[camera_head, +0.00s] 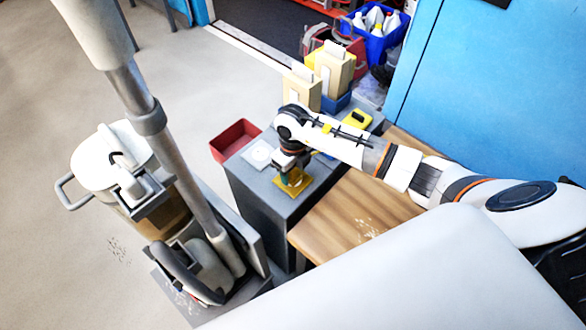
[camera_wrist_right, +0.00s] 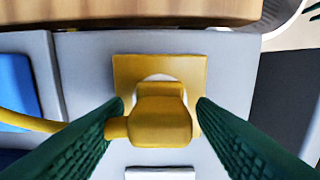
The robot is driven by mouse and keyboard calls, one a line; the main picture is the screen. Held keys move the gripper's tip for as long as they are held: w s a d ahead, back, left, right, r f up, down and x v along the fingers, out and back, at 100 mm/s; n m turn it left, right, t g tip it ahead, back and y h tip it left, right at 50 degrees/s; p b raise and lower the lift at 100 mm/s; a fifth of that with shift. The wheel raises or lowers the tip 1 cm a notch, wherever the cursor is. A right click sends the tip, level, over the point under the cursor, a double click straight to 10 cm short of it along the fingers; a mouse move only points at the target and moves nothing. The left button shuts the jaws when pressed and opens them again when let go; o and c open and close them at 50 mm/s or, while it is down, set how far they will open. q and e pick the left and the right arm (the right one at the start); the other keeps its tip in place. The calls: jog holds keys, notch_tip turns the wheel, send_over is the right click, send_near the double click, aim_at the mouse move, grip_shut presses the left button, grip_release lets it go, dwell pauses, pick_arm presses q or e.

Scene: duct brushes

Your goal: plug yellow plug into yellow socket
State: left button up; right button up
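The yellow plug (camera_wrist_right: 162,120) lies between my right gripper's green fingers in the right wrist view, its yellow cable (camera_wrist_right: 30,121) running off to the left. It covers part of the yellow socket's square plate (camera_wrist_right: 186,68) and its white round centre. I cannot tell whether it is seated. My right gripper (camera_wrist_right: 160,103) points down with its fingertips on both sides of the plug. Narrow gaps show beside the plug body, so the fingers look open. In the head view my right gripper (camera_head: 287,173) is over the yellow plate (camera_head: 291,185) on the grey cabinet.
The grey cabinet top (camera_head: 250,184) also carries a white plate (camera_head: 259,154) and a yellow-and-black item (camera_head: 357,119). Beige brush blocks (camera_head: 302,88) stand behind. A red bin (camera_head: 235,140) is to the left, a wooden table (camera_head: 345,213) to the right, and a vacuum machine (camera_head: 115,167) further left.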

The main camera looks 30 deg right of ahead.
jog(key=shift+o, duration=0.4)
jog(key=shift+r, duration=0.1)
notch_tip(320, 180, up, 12)
dwell(0.6)
